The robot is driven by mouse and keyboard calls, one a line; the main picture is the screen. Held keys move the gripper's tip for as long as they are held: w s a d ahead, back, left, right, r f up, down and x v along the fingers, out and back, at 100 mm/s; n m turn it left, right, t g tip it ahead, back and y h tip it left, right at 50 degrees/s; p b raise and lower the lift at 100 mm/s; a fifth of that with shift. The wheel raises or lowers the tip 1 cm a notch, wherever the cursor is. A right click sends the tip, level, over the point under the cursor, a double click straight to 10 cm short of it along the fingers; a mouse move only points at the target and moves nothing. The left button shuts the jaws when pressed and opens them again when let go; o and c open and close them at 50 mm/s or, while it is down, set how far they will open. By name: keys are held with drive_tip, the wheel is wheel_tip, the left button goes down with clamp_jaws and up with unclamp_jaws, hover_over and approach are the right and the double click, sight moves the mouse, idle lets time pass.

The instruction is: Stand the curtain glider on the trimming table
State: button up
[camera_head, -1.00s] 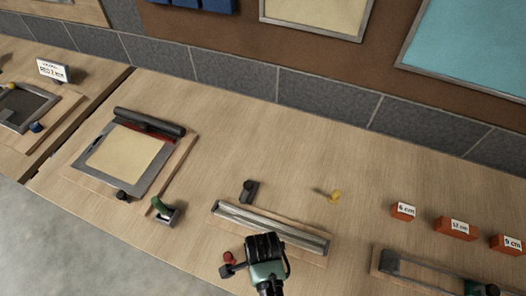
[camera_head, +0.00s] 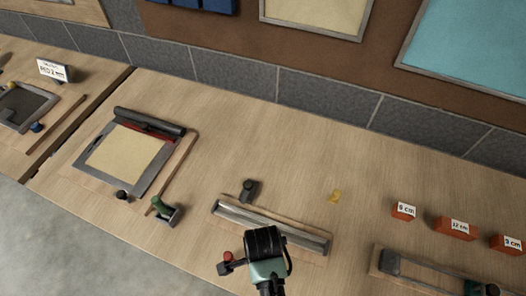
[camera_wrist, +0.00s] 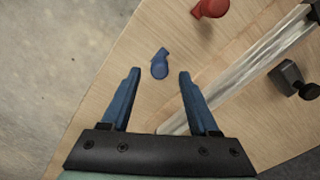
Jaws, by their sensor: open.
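My gripper (camera_head: 264,238) hangs over the front of the bench. In the wrist view its two blue fingers (camera_wrist: 159,76) are apart with nothing between them. A small blue piece (camera_wrist: 159,66), round with a narrow bent end, lies on the wood just beyond the fingertips; it may be the curtain glider. In the head view my gripper hides it. A small yellow piece (camera_head: 335,196) lies farther back on the bench. I cannot tell which fixture is the trimming table; a board with a paper sheet and roller (camera_head: 127,150) stands left.
A long metal rail (camera_head: 270,228) on a wooden base lies beside my gripper, also in the wrist view (camera_wrist: 245,75). A red knob (camera_head: 227,257) and dark clamp (camera_head: 249,190) stand near it. Orange labelled blocks (camera_head: 455,228) are right. The bench's back middle is clear.

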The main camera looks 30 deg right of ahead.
wheel_tip(320, 180, up, 9)
drive_tip(key=w+d+r+n+t+h, duration=0.15)
drive_tip(key=w+r+n+t, duration=0.65)
drive_tip(key=w+r, duration=0.95)
drive_tip(key=w+a+r+n+t+h, duration=0.1)
drive_tip(key=w+r+n+t, duration=0.15)
drive_tip(key=r, duration=0.55)
drive_tip(key=w+a+r+n+t, duration=0.1)
drive_tip(key=w+a+r+t, duration=0.2)
drive_tip(key=r, duration=0.5)
wheel_tip(320, 180, up, 16)
drive_tip(key=s+a+n+t, duration=0.2)
drive_tip(key=a+n+t, duration=0.1)
drive_tip(key=n+t, duration=0.3)
drive_tip(key=s+a+r+n+t+y, duration=0.1)
drive_tip(key=s+r+t, duration=0.3)
drive_tip(key=r, duration=0.4)
drive_tip(key=s+a+r+n+t+y, duration=0.1)
drive_tip(key=s+a+r+n+t, duration=0.1)
drive_tip(key=s+r, duration=0.4)
wheel_tip(320, 180, up, 3)
drive_tip(key=shift+a+n+t, duration=0.4)
drive_tip(key=shift+n+t, duration=0.15)
drive_tip(key=shift+t, duration=0.4)
drive_tip(key=shift+y, duration=0.25)
wheel_tip(320, 180, down, 6)
drive_tip(key=b, duration=0.6)
drive_tip(key=shift+r, duration=0.15)
